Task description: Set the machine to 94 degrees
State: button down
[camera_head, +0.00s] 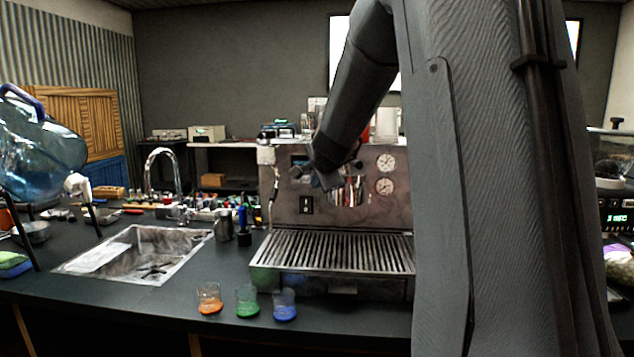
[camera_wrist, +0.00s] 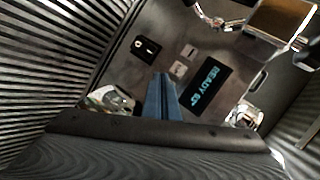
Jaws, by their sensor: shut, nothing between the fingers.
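The espresso machine (camera_head: 330,215) stands on the dark counter with a slatted drip tray in front. Its small display (camera_wrist: 204,87) shows blue text reading READY and a number that starts with 9; the second digit is unclear. Two small pale buttons, one (camera_wrist: 179,70) nearer my fingers and one (camera_wrist: 188,52) farther, sit beside the display. A black rocker switch (camera_wrist: 146,49) is on the same panel; it also shows in the head view (camera_head: 306,205). My gripper (camera_wrist: 164,76) is shut and empty, its fingertips pointing at the panel near the closer button. Contact cannot be told.
Three glasses with orange (camera_head: 210,299), green (camera_head: 247,302) and blue (camera_head: 285,305) bottoms stand before the drip tray (camera_head: 335,253). A sink (camera_head: 135,255) is at left. A water bottle (camera_head: 38,150) is at far left. My arm hides the machine's right side.

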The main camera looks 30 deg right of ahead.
jog(key=shift+w+d+r, duration=0.2)
jog(key=shift+w+d, duration=0.25)
jog(key=shift+d, duration=0.05)
dwell(1.2)
jog(key=shift+s+f, duration=0.1)
jog(key=shift+s, duration=0.05)
jog(key=shift+s+a, duration=0.3)
jog(key=shift+s, duration=0.4)
jog(key=shift+f, duration=0.1)
jog(key=shift+s+a, duration=0.8)
jog(key=shift+s, duration=0.25)
jog(key=shift+s+a, duration=0.8)
jog(key=shift+s, duration=0.2)
